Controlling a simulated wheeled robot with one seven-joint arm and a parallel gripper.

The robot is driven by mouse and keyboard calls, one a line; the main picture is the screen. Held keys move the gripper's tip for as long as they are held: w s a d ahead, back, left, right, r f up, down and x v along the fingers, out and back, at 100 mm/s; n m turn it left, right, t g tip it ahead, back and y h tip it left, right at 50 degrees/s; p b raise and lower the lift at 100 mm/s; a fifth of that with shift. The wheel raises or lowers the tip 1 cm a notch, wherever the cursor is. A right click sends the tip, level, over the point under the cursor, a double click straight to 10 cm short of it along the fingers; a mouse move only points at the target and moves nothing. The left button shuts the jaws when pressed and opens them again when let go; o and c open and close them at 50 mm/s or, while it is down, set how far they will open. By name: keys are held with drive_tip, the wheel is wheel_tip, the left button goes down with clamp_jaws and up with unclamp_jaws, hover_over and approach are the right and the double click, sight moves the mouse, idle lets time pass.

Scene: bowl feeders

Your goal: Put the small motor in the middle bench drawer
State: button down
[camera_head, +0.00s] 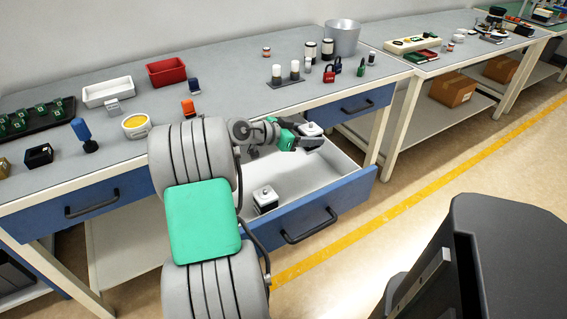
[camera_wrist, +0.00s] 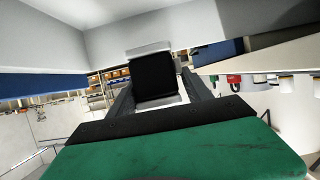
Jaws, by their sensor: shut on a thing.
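My gripper (camera_head: 308,143) is shut on a small motor (camera_head: 312,129), a dark block with a pale top. In the wrist view the motor's black face (camera_wrist: 155,78) sits between my fingers (camera_wrist: 157,100). My gripper holds it above the right back part of the middle bench drawer (camera_head: 335,207), near the bench edge. The drawer is pulled open, with a blue front and white inside. A similar dark block with a white top (camera_head: 265,199) stands in the drawer, toward the left. My arm hides part of the drawer's left side.
The bench top (camera_head: 225,88) carries a red bin (camera_head: 166,72), a white bin (camera_head: 107,92), a metal bucket (camera_head: 342,38), padlocks (camera_head: 329,73) and several small parts. Closed blue drawers flank the open one, at left (camera_head: 80,207) and right (camera_head: 355,106). The middle of the open drawer is clear.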

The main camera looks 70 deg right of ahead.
drive_tip(key=w+a+f, duration=0.2)
drive_tip(key=f, duration=0.1)
drive_tip(key=w+a+f, duration=0.1)
drive_tip(key=f, duration=0.1)
drive_tip(key=shift+w+b, duration=0.35)
drive_tip(key=shift+w, duration=0.05)
drive_tip(key=shift+w+a+f+b, duration=0.1)
drive_tip(key=shift+w+f+b, duration=0.1)
drive_tip(key=shift+f, duration=0.8)
drive_tip(key=shift+w+a+f+b, duration=0.1)
drive_tip(key=shift+w+f, duration=0.05)
drive_tip(key=shift+f, duration=0.85)
drive_tip(key=shift+f, duration=0.1)
drive_tip(key=c, duration=0.9)
unclamp_jaws()
drive_tip(key=shift+f, duration=0.2)
drive_tip(key=o, duration=0.5)
drive_tip(key=shift+c, duration=0.2)
drive_tip(key=shift+r, duration=0.1)
drive_tip(key=shift+w+a+r, duration=0.1)
drive_tip(key=shift+r, duration=0.1)
drive_tip(key=p+v, duration=0.1)
drive_tip(key=v, duration=1)
drive_tip(key=shift+w+a, duration=0.15)
drive_tip(key=shift+a, duration=0.2)
